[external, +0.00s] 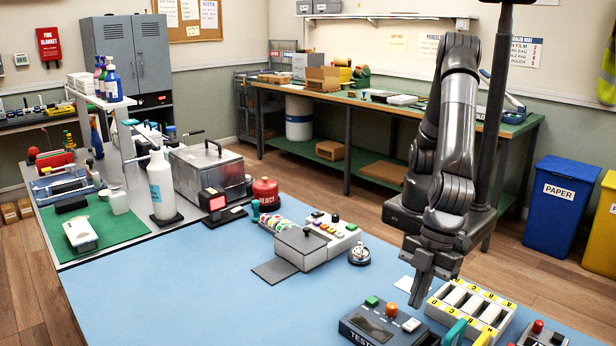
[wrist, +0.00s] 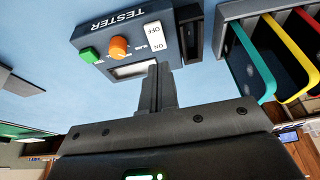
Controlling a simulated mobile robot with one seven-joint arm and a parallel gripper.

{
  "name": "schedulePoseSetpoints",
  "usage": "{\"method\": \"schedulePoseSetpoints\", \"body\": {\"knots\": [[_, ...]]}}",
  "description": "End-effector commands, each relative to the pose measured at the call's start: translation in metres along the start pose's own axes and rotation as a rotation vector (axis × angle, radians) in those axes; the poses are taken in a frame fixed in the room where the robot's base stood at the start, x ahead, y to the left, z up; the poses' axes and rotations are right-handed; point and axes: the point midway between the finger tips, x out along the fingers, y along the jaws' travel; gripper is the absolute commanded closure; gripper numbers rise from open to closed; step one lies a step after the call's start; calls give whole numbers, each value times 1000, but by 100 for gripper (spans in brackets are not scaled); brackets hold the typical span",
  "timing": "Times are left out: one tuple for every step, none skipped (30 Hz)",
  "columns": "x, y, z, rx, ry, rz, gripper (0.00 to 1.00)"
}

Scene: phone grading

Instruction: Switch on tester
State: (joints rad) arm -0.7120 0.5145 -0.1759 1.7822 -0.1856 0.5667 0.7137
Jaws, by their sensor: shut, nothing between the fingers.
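The tester (external: 364,336) is a dark box on the blue table at the bottom of the external view. In the wrist view the tester (wrist: 98,27) shows a green button (wrist: 90,55), an orange knob (wrist: 119,47), a pale display (wrist: 133,69) and a white rocker switch (wrist: 154,37) marked OFF and ON. My gripper (external: 417,302) points down just behind the tester's right part. In the wrist view my shut, empty gripper (wrist: 158,68) has its fingertips close to the switch's ON end. I cannot tell whether they touch it. Which side of the rocker is pressed is unclear.
A white slotted rack (external: 470,305) with yellow labels stands right of the tester. Coloured frames (wrist: 252,62) stand close to the tester in the wrist view. A small box with a red button (external: 540,332) is farther right. The blue table (external: 200,290) is clear to the left.

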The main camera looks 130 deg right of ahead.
Motion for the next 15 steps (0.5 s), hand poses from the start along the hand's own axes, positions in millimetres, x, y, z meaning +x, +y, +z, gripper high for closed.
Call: {"method": "schedulePoseSetpoints", "body": {"knots": [[10, 0, 2, -1, -2, 1, 100], [15, 0, 3, -1, -3, 2, 100], [20, 0, 4, -1, -2, 1, 100], [24, 0, 5, 0, -1, 0, 100], [27, 0, 6, 0, -1, 0, 100], [31, 0, 6, 0, -1, 1, 100], [34, 0, 7, 0, -1, 0, 100], [36, 0, 7, 0, 0, 0, 100], [38, -1, 7, 0, 1, -1, 100], [39, -1, 8, 0, 1, -1, 100], [40, -1, 8, 1, 1, -1, 100], [40, -1, 8, 1, 1, -1, 100], [41, -1, 8, 1, 1, -1, 100], [41, -1, 8, 1, 1, -1, 100], [41, -1, 8, 1, 1, -1, 100]]}}
